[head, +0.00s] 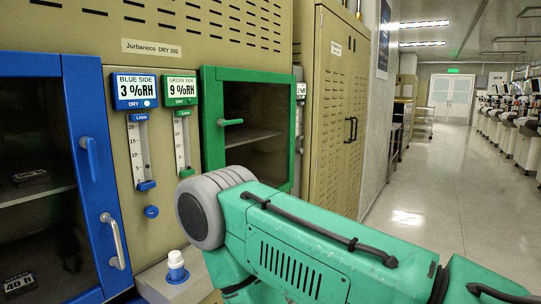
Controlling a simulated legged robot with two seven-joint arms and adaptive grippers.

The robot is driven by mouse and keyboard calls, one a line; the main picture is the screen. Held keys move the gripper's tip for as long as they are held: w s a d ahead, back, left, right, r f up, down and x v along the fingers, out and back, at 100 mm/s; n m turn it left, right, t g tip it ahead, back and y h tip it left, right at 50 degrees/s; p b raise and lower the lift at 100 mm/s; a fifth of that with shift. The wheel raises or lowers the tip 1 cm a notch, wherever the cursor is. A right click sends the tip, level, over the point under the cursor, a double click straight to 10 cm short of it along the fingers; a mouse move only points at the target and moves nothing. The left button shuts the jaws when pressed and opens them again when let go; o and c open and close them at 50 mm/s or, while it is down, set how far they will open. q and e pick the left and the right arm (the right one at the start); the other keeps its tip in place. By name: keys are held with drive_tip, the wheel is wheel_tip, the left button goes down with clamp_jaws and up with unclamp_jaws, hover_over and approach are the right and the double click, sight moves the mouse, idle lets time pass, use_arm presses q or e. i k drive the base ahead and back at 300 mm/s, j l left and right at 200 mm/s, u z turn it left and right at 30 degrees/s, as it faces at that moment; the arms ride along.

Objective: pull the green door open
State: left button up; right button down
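The green door (209,125) is a green-framed door with a dark window, in the middle of the head view. It looks shut against the beige dry cabinet (150,30). Its green handle (231,122) sticks out near the frame's left side, with nothing touching it. My teal arm with a grey rounded joint comes in from the lower right and covers the door's lower part. No gripper fingers show at the end of this arm, so its grip cannot be seen. My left gripper is not in view.
A blue-framed door (88,150) with a silver handle (114,241) stands at the left. Between the doors are two gauges and a white-and-blue bottle (177,266). A beige locker (335,110) stands to the right. The aisle floor (435,190) beyond is clear.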

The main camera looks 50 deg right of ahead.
sight(212, 78)
drive_tip(key=z, duration=1.45)
